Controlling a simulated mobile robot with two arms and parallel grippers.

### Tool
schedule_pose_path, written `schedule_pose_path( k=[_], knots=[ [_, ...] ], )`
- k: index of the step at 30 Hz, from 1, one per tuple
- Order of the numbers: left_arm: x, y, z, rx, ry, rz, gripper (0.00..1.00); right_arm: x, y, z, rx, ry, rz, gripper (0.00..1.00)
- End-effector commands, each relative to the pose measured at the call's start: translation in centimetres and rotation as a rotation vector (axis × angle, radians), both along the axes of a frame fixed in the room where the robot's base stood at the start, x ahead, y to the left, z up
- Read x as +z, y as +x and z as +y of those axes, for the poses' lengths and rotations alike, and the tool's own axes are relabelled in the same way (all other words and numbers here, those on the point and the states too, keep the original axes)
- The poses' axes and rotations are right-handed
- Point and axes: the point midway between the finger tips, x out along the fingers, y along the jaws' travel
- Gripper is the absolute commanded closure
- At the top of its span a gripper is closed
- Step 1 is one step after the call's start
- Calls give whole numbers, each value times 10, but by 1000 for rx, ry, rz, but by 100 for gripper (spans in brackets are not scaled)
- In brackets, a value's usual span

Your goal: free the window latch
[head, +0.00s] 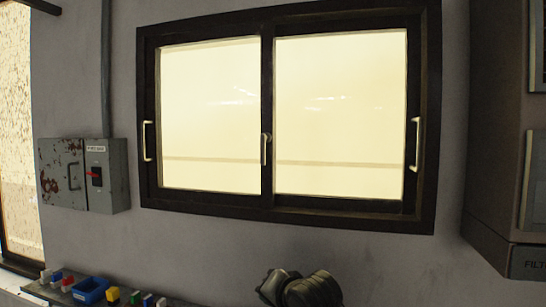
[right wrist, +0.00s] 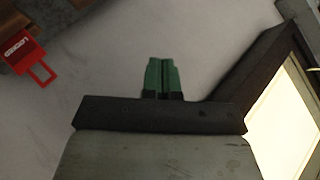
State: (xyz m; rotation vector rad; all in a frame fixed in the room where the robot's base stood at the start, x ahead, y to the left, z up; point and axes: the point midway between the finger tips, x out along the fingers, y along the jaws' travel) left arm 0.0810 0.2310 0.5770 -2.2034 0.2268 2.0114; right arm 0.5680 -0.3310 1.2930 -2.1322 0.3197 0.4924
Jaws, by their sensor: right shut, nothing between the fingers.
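The window (head: 290,205) is a dark-framed slider with two bright panes, set in the grey wall. Its latch (head: 265,148) is a small pale handle on the middle stile, hanging upright. Each sash has a pale pull handle, one at the left (head: 147,141) and one at the right (head: 415,144). My right gripper (right wrist: 161,78) shows in the right wrist view with its green fingertips together and nothing between them. It points at bare wall, with a corner of a dark frame and a bright pane (right wrist: 285,120) to its right. My left gripper is out of view.
A grey switch box (head: 105,175) with a red switch is on the wall left of the window. A blue bin (head: 90,290) and small coloured items lie on the bench below. A brown cabinet (head: 495,150) stands at right.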

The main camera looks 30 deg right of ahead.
Motion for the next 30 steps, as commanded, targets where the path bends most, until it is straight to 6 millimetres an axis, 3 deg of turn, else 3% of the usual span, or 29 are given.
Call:
schedule_pose_path(
  k=[1,6,9,12,15,18,30],
  knots=[
    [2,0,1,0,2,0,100,42,-1,-8,-32,49,-70,100],
    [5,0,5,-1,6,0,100,157,-24,-29,-120,263,-260,100],
    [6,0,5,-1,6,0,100,210,-46,-39,-149,377,-354,100],
    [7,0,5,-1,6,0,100,248,-66,-45,-165,470,-424,100],
    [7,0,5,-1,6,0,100,272,-82,-49,-172,533,-471,100],
    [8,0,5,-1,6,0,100,283,-90,-51,-176,568,-493,100],
    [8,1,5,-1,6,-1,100,287,-92,-52,-176,580,-499,100]
  ],
)
